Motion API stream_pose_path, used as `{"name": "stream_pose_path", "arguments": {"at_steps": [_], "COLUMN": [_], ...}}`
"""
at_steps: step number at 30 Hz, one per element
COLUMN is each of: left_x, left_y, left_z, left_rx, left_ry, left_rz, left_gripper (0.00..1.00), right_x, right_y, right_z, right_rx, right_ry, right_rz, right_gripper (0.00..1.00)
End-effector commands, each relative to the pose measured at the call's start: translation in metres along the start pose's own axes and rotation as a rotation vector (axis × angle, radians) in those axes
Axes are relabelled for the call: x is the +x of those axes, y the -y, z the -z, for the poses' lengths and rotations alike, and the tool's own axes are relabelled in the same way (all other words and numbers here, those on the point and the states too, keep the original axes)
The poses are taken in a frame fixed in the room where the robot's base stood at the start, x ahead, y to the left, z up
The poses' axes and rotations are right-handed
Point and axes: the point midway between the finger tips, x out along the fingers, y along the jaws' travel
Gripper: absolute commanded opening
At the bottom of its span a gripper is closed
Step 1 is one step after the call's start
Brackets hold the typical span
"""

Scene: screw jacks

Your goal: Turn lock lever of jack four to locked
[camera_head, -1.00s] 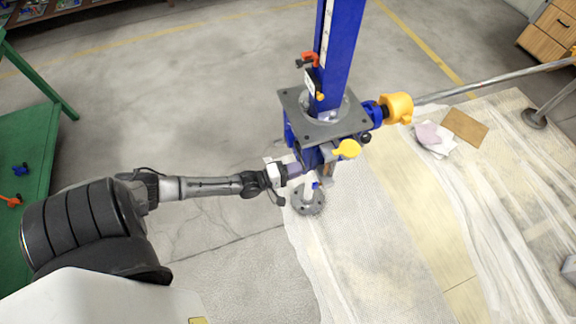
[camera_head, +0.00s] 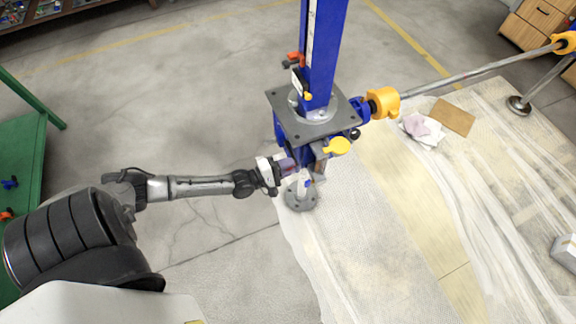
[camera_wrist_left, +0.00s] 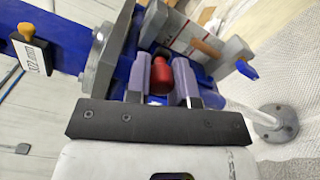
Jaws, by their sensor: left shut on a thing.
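A blue screw jack (camera_head: 322,60) with a grey square plate (camera_head: 318,128) stands upright at the centre of the head view. My left gripper (camera_head: 286,164) reaches in from the left, just below the plate. In the left wrist view its two purple-grey fingers (camera_wrist_left: 168,82) are shut on a red knob (camera_wrist_left: 160,75) between them. The knob's stem and the rest of the lever are hidden. A blue-tipped grey part (camera_wrist_left: 246,69) is to the right of the fingers. My right gripper is not in view.
A yellow clamp (camera_head: 383,102) joins the jack to a long grey bar (camera_head: 480,72). A yellow tab (camera_head: 337,146) and a round grey foot (camera_head: 301,196) are close to my gripper. Plastic sheeting (camera_head: 385,255) covers the floor on the right; bare concrete is on the left.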

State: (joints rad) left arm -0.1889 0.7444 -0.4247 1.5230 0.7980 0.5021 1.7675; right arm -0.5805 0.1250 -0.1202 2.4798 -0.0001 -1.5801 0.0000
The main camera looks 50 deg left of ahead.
Motion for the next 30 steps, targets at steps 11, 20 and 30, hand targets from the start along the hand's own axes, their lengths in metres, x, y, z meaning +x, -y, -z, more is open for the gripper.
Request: {"name": "stream_pose_path", "arguments": {"at_steps": [11, 20, 30], "left_x": [0.001, 0.0, -0.039], "left_y": [-0.002, -0.001, -0.001], "left_z": [-0.001, 0.0, 0.0], "left_rx": [-0.001, 0.0, 0.0], "left_ry": [0.002, 0.001, 0.0], "left_rz": [-0.005, -0.003, 0.001], "left_gripper": [0.39, 0.48, 0.48], "right_x": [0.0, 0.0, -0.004], "right_y": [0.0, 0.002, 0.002], "right_z": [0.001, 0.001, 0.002], "right_rx": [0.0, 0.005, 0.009], "right_ry": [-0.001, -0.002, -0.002], "right_rz": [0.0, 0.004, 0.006], "right_gripper": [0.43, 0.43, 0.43]}}
